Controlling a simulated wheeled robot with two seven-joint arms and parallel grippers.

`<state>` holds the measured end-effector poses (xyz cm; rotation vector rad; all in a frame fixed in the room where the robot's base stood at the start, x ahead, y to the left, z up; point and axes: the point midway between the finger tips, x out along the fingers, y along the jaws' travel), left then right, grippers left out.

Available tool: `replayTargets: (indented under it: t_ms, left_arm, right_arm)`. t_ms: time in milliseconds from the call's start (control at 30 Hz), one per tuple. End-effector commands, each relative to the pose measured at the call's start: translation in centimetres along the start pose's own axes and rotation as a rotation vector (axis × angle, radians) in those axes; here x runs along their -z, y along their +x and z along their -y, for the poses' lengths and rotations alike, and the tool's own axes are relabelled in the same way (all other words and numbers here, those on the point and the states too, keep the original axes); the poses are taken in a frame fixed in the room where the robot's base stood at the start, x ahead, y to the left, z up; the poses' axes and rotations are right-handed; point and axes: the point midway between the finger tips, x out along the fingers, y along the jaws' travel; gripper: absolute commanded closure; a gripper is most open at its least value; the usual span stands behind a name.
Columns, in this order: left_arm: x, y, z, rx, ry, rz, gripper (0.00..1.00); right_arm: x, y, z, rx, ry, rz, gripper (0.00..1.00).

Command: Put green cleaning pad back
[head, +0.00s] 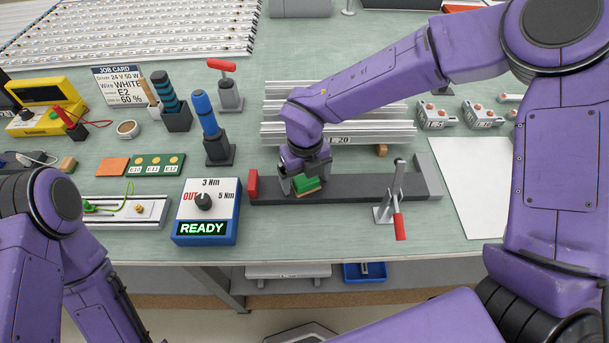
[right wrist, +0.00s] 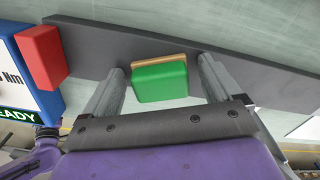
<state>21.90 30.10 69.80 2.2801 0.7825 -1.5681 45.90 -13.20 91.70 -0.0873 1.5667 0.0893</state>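The green cleaning pad (head: 307,186) has a tan backing edge and sits at the dark grey fixture bar (head: 362,189) on the bench. It also shows in the right wrist view (right wrist: 160,82), between the two fingers of my right gripper (right wrist: 162,68). A narrow gap shows on each side of the pad, so the fingers stand around it, apart. In the head view my right gripper (head: 304,176) reaches down over the bar and partly hides the pad. My left arm shows at the lower left, but its gripper is out of view.
A red block (head: 253,185) sits at the bar's left end, and a red-handled clamp (head: 398,215) stands toward its right. A blue torque box (head: 207,212) reading READY is left of the bar. Aluminium profiles (head: 370,133) lie behind it. An orange pad (head: 112,167) lies farther left.

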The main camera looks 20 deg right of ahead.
Motion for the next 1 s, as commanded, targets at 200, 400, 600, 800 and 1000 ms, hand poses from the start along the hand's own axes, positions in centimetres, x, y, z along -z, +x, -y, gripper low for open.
replayTargets:
  t_ms: [200, 400, 600, 800, 1000]
  left_arm:
    - [0.1, -0.1, 0.0, 0.0, 0.0, 0.0, 0.57]
    - [-0.3, 0.7, -0.1, 0.0, 0.0, 0.0, 0.57]
    - [-0.5, 1.3, -0.1, 0.0, 0.0, 0.0, 0.57]
    - [-0.6, 1.4, -0.1, 0.0, 0.0, 0.0, 0.57]
    - [-0.6, 1.4, -0.1, 0.0, 0.0, 0.0, 0.57]
  right_arm:
    - [-0.1, -0.6, 0.0, 0.0, 0.0, 0.002, 0.09]
    - [-0.1, -4.9, 0.0, -0.003, 0.002, 0.006, 0.09]
    - [-0.1, -9.8, 0.0, -0.001, 0.001, 0.005, 0.09]
    - [0.0, -12.1, 0.0, 0.0, 0.001, 0.002, 0.09]
    - [0.0, -12.3, 0.0, 0.0, 0.0, 0.0, 0.09]
